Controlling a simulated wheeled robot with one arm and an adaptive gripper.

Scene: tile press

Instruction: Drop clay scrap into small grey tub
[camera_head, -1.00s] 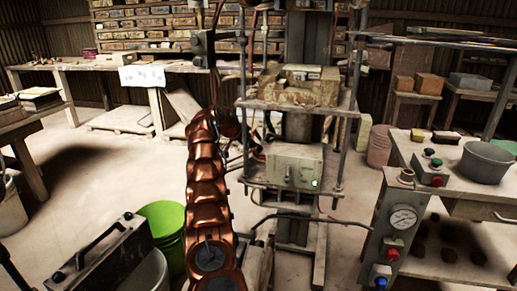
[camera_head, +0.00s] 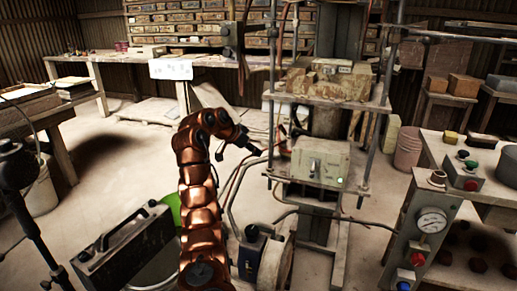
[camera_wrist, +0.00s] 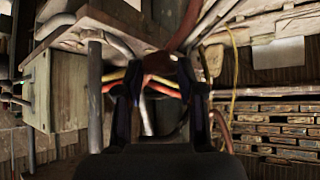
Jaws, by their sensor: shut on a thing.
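In the head view my gripper (camera_head: 257,150) points right, close to the left side of the press. In the wrist view my gripper (camera_wrist: 160,82) shows as two dark fingers, with a small dark reddish-brown lump (camera_wrist: 166,66) between their tips. The lump looks like the clay scrap, but it is dim and partly hidden by the fingers. The gripper is shut on it. At the right edge of the head view, a grey tub (camera_head: 508,166) on the right-hand table is cut off by the frame. Its inside is not visible.
The press (camera_head: 320,162), with posts, hoses and a pale control box, stands close to my gripper. A gauge panel (camera_head: 424,232) and the button box (camera_head: 462,172) are at the right. A black case (camera_head: 122,245) and part of a green bucket (camera_head: 173,206) are at the lower left.

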